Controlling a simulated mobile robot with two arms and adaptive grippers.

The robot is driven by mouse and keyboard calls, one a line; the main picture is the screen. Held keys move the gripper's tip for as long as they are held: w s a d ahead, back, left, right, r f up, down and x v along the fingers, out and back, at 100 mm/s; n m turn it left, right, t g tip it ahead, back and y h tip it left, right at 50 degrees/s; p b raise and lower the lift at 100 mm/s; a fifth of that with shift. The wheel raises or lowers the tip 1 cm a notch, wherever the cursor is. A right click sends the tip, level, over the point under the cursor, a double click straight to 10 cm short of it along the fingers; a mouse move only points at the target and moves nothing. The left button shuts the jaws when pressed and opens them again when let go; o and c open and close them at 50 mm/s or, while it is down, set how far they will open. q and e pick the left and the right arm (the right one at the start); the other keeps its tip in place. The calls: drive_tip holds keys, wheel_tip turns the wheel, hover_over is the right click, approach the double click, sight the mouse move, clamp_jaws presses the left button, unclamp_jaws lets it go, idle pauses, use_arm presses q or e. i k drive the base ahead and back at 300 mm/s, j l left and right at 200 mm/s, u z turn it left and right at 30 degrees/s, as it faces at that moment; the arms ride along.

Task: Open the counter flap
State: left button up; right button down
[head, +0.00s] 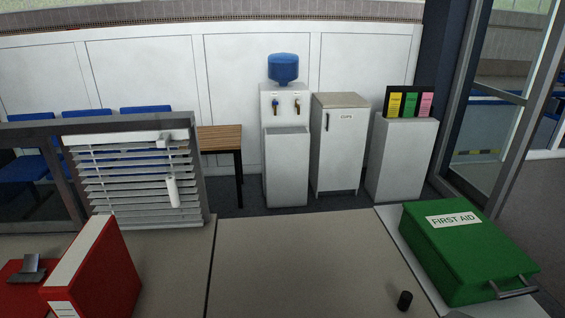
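The counter flap (310,255) is the beige middle section of the counter, lying flat and level with the sections on both sides. Thin seams mark its left and right edges. A small black cylindrical knob (404,301) stands on it near its front right. A green first aid box (465,250) with a metal handle rests on the counter to the right, close beside the flap's right seam. Neither of my grippers is in view.
A red binder (95,275) stands on the left counter beside a dark grey object (27,268) on a red item. A blind (130,175) hangs behind them. Beyond the counter are a wooden table (220,139), water cooler (285,150), white cabinet (338,145) and leaflet stand (401,155). The flap's top is otherwise clear.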

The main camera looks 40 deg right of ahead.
sight(344, 264)
drive_tip(key=z, duration=1.6)
